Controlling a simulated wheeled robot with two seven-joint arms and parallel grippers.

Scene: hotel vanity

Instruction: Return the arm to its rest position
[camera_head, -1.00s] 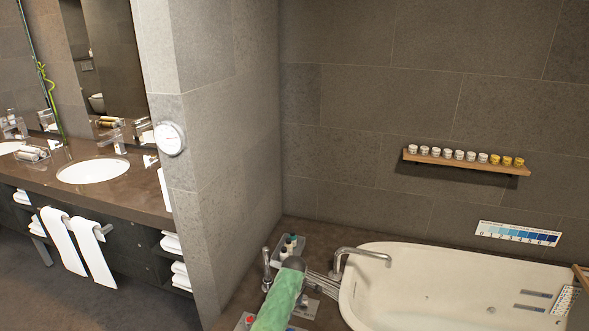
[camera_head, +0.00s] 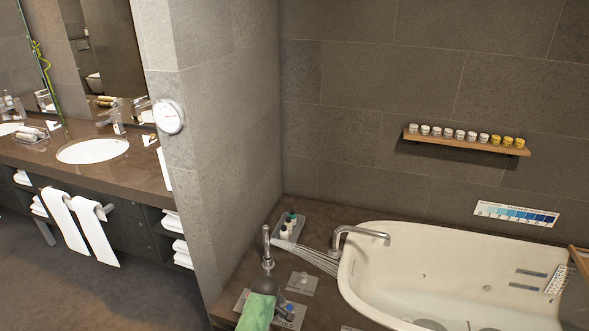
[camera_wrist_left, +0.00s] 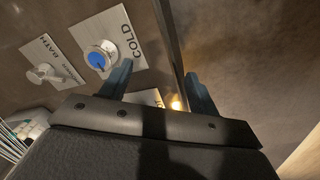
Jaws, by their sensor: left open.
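My left gripper (camera_wrist_left: 158,76) shows in the left wrist view with its two blue-grey fingers apart and nothing between them. A knob with a blue cap (camera_wrist_left: 97,60) on a white COLD plate (camera_wrist_left: 130,42) lies beyond the left finger, apart from it as far as I can tell. A green arm section of mine (camera_head: 258,313) with a grey rounded end reaches up from the bottom of the head view, over part of the tub deck. My right gripper is in neither view.
The bathtub (camera_head: 385,232) with its spout (camera_head: 360,231) is at the right. A bottle tray (camera_head: 289,228) and a plated knob (camera_head: 303,279) stand on the deck. A shelf of small jars (camera_head: 466,139) hangs on the wall. The corner wall (camera_head: 230,150) stands at left.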

